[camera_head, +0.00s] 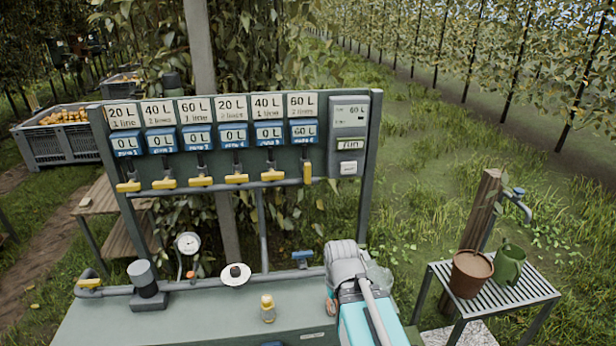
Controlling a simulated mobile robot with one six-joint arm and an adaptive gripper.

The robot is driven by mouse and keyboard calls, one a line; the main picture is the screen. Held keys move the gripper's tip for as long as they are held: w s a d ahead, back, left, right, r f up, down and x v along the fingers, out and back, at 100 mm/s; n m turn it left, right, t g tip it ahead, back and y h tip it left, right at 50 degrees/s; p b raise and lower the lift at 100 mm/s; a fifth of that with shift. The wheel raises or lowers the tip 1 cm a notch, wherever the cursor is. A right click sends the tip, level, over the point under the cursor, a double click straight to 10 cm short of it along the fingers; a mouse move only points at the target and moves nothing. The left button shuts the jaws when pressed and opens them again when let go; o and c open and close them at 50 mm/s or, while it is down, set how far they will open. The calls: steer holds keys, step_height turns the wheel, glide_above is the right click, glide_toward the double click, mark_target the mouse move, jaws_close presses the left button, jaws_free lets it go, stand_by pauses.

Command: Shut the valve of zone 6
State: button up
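The zone 6 valve has a yellow handle (307,172) at the right end of the row on the board. This handle stands upright, while the other yellow handles in the row lie level. The blue meter (304,131) above it reads 60 L, under a card (302,105) marked 60 L, 2 lines. The other meters read 0 L. My arm, teal and grey, rises from the bottom edge, and its grey end (345,262) is below and to the right of the zone 6 handle, apart from it. The fingers cannot be made out.
A grey control box (348,135) with a run button is right of the meters. The bench (200,325) below carries a pipe, a gauge (188,243), a white dish (235,274) and a small yellow-capped bottle (268,308). A slatted table (535,290) with pots stands right.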

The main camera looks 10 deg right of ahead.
steer(key=shift+o, duration=1.1)
steer(key=shift+w+f, duration=0.15)
steer(key=shift+w, duration=0.1)
steer(key=o, duration=0.4)
steer(key=shift+w+f+t+b, duration=0.2)
steer(key=shift+w+t+b, duration=0.1)
steer(key=shift+w, duration=0.35)
steer(key=shift+w+f+t+b, duration=0.2)
steer(key=shift+w+t+b, duration=0.1)
steer(key=shift+w, duration=0.3)
steer(key=shift+o, duration=0.2)
steer(key=t+b, duration=1.5)
steer(key=t, duration=0.6)
glide_toward(308, 175)
steer(key=v, duration=0.2)
steer(key=shift+s+f, duration=0.1)
steer(key=shift+s, duration=0.05)
steer(key=p+x, duration=0.5)
steer(key=x, duration=0.8)
steer(key=shift+w+r, duration=0.25)
steer(key=shift+w, duration=0.1)
